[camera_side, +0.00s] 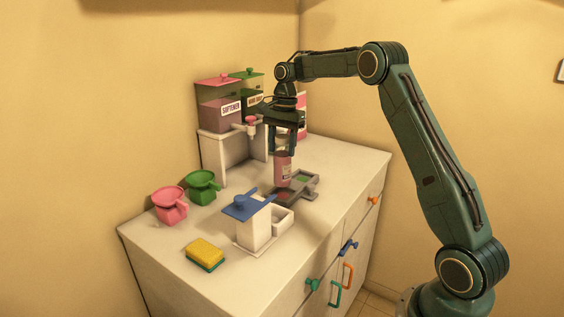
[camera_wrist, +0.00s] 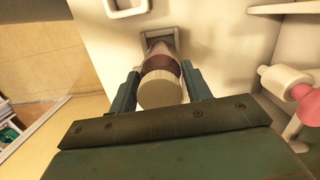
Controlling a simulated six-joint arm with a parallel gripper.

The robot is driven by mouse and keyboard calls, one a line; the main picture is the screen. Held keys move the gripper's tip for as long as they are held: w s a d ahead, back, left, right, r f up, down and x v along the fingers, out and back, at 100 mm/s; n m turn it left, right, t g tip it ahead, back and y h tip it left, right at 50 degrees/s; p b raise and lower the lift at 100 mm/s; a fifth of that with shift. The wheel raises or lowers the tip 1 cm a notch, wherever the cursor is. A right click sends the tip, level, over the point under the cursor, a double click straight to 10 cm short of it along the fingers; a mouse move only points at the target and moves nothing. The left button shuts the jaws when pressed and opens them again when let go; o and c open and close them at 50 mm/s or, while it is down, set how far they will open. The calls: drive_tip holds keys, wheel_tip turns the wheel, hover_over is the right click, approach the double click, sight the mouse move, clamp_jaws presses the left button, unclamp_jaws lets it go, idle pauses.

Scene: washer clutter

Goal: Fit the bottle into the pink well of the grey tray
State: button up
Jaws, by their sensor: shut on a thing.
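The pink bottle (camera_side: 283,172) hangs upright from my gripper (camera_side: 284,149), over or just at the grey tray (camera_side: 302,190). In the wrist view, my gripper (camera_wrist: 161,90) has one finger on each side of the bottle's pale cap (camera_wrist: 160,90). The tray shows a green well (camera_side: 302,179) toward the back and a pink well (camera_side: 284,196) at the near left. The bottle's lower end is close to the pink well. I cannot tell whether it is inside the well or above it. In the wrist view, part of the tray's rim (camera_wrist: 158,35) shows beyond the bottle.
A white dispenser with a blue lever (camera_side: 248,207) stands in front of the tray. Softener and other containers sit on a white stand (camera_side: 228,150) behind. Pink (camera_side: 170,204) and green (camera_side: 202,187) cups and a yellow sponge (camera_side: 205,253) lie left. The counter right of the tray is clear.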

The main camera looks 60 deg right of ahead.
sight(282, 158)
drive_tip(key=shift+f, duration=0.1)
drive_tip(key=shift+f, duration=2)
drive_tip(key=o, duration=1.5)
drive_tip(key=shift+d+r, duration=0.2)
drive_tip(key=shift+r, duration=1.25)
drive_tip(key=shift+d+r, duration=0.2)
drive_tip(key=shift+r, duration=1.2)
